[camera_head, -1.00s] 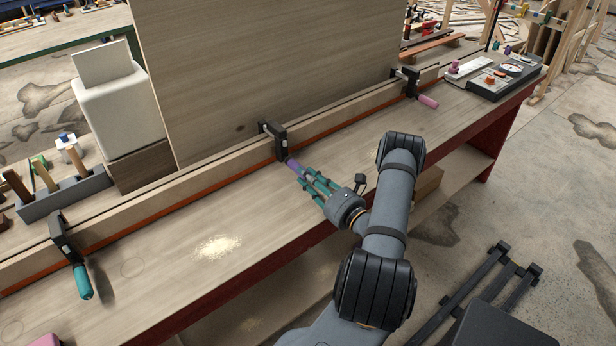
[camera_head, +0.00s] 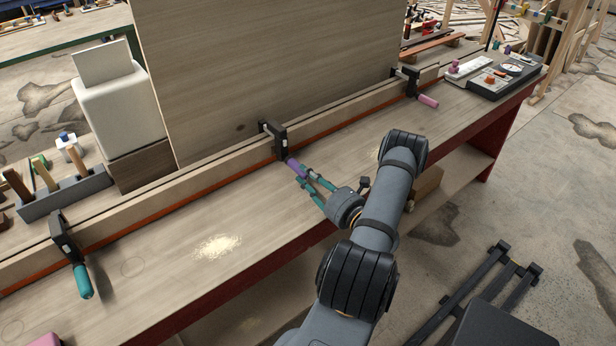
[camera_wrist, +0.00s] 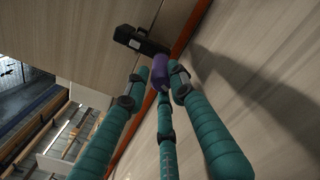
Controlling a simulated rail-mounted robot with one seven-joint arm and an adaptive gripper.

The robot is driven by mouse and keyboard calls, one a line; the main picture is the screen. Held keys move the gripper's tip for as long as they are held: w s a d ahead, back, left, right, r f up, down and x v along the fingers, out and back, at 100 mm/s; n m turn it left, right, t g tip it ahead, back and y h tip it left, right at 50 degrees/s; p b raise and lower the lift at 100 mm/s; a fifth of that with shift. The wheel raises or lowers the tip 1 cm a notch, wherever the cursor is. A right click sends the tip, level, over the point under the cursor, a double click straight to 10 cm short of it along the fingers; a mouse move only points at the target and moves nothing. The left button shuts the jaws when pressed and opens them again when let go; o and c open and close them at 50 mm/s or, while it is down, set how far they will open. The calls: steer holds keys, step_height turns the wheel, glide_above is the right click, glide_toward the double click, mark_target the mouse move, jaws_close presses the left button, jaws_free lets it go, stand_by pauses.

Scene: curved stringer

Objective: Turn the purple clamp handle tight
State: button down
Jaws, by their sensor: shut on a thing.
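The purple clamp handle (camera_head: 296,167) sticks out from the black middle clamp (camera_head: 274,137) toward the bench front. In the wrist view the purple handle (camera_wrist: 160,72) points toward me, with the black clamp body (camera_wrist: 140,40) beyond it. My gripper (camera_head: 305,180) has teal fingers, which are closed around the free end of the handle. In the wrist view the fingertips (camera_wrist: 160,82) sit on several sides of the handle. The handle's near end is partly hidden by the fingers.
A teal-handled clamp (camera_head: 82,280) stands at left and a pink-handled clamp (camera_head: 427,101) at right on the same beam. A tall wooden panel (camera_head: 260,60) rises behind the beam. A pale sawdust patch (camera_head: 217,246) lies on the bench, whose top is clear nearby.

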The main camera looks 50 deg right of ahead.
steer(key=m, duration=0.3)
steer(key=shift+d+r+m, duration=0.15)
steer(key=shift+d+m, duration=0.15)
steer(key=shift+m, duration=0.1)
steer(key=m, duration=0.4)
steer(key=shift+s+m, duration=0.1)
steer(key=shift+m, duration=0.2)
steer(key=m, duration=0.3)
steer(key=shift+m, duration=0.3)
steer(key=m, duration=0.4)
steer(key=shift+f+m, duration=0.2)
steer(key=shift+m, duration=0.1)
steer(key=m, duration=0.4)
steer(key=shift+f+m+p, duration=0.1)
steer(key=shift+m+p, duration=0.2)
steer(key=m, duration=0.3)
steer(key=shift+a+f+m, duration=0.1)
steer(key=shift+a+m, duration=0.05)
steer(key=shift+m, duration=0.15)
steer(key=m, duration=0.4)
steer(key=shift+a, duration=0.1)
steer(key=shift+a+f+m, duration=0.1)
steer(key=shift+f+m, duration=0.05)
steer(key=shift+m, duration=1.35)
